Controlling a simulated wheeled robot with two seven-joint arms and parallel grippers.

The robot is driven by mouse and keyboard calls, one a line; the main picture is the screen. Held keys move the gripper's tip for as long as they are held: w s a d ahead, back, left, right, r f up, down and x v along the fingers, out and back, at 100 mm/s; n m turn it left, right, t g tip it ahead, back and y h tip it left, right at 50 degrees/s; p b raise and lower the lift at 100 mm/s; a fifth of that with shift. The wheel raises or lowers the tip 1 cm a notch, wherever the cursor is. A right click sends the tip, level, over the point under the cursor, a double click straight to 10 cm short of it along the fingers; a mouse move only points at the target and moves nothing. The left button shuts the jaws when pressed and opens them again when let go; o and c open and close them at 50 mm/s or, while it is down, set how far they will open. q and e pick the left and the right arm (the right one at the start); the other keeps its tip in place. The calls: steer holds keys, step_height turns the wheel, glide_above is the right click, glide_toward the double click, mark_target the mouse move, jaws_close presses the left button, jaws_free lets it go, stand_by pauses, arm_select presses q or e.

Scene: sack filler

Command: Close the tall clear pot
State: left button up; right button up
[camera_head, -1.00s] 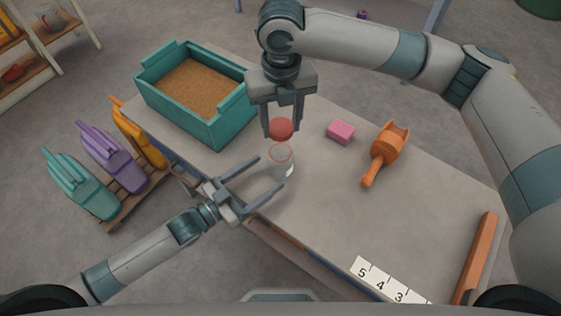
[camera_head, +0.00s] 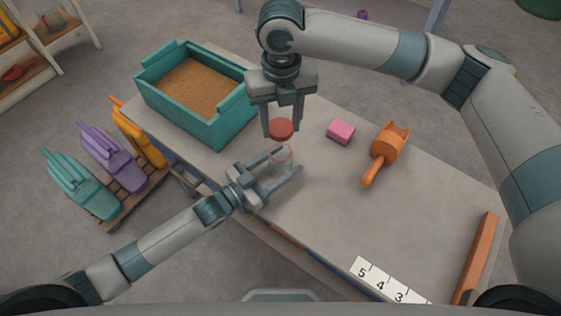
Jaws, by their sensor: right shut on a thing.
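The tall clear pot (camera_head: 281,158) stands upright on the table, below the middle of the lid. My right gripper (camera_head: 282,131) points down and is shut on a red lid (camera_head: 281,129), held just above the pot's mouth. From this view I cannot tell the exact gap between lid and rim. My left gripper (camera_head: 287,160) is open and low over the table, with one finger on each side of the pot. Whether the fingers touch the pot cannot be seen.
A teal bin (camera_head: 207,132) of brown grain stands at the table's back left. A pink block (camera_head: 340,131) and an orange scoop (camera_head: 382,156) lie to the right. A numbered strip (camera_head: 388,283) and an orange bar (camera_head: 475,258) lie near the front right. The table's (camera_head: 350,220) middle is clear.

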arm_select(q)
steer(key=c, duration=1)
steer(key=shift+c, duration=0.2)
arm_select(e)
glide_above(281, 143)
steer(key=s, duration=0.3)
steer(key=shift+w+f, duration=0.1)
steer(key=shift+f, duration=2.4)
steer(key=shift+f, duration=0.9)
steer(key=shift+f, duration=0.55)
